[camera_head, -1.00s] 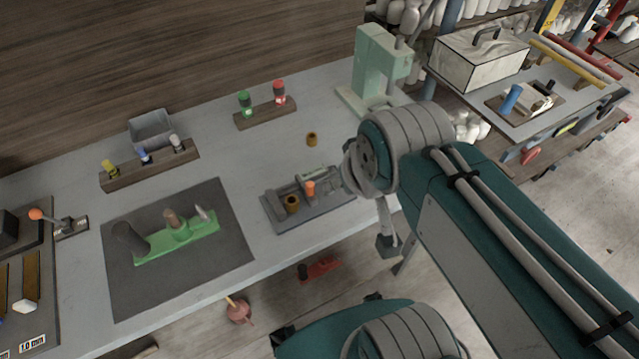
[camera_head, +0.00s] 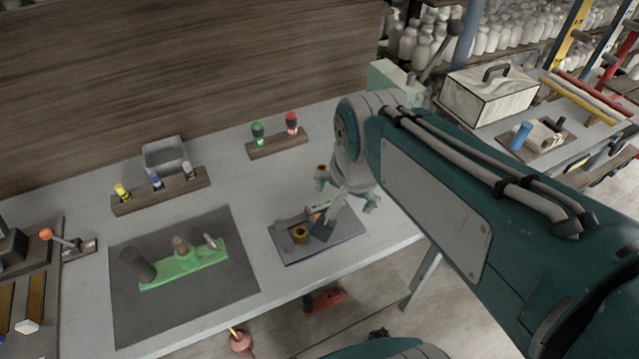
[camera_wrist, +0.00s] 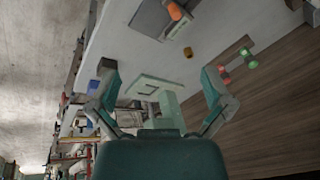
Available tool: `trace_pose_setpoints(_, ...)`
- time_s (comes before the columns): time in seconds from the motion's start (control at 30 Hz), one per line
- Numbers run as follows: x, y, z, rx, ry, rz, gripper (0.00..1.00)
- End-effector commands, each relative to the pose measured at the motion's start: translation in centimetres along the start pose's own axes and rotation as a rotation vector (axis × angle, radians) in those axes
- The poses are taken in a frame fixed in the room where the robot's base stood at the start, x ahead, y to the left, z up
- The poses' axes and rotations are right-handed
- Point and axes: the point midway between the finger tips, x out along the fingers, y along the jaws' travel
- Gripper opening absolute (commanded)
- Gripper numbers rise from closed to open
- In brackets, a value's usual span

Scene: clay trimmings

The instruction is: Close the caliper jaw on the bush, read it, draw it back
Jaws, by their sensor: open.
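The caliper fixture stands on a dark grey plate (camera_head: 347,229) near the bench's front edge in the head view. A brown bush (camera_head: 300,237) sits on it at the left. My gripper (camera_head: 338,200) is over the fixture's right part in the head view. It also shows in the wrist view (camera_wrist: 160,85), open, with nothing between its fingers.
A second brown bush (camera_wrist: 187,53) stands loose on the bench behind the fixture. A rack with a green and a red piece (camera_head: 277,145) is behind. A green part lies on a dark mat (camera_head: 130,295) at left. A pale green press (camera_wrist: 160,88) stands at the back right.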

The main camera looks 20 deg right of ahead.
Motion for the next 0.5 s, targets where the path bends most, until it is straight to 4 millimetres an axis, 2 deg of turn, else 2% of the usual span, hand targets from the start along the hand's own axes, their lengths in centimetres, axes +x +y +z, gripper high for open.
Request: trace_pose_setpoints(0.5, 6.5, -4.4, -3.5, 0.932, -0.094, 0.236, 1.0)
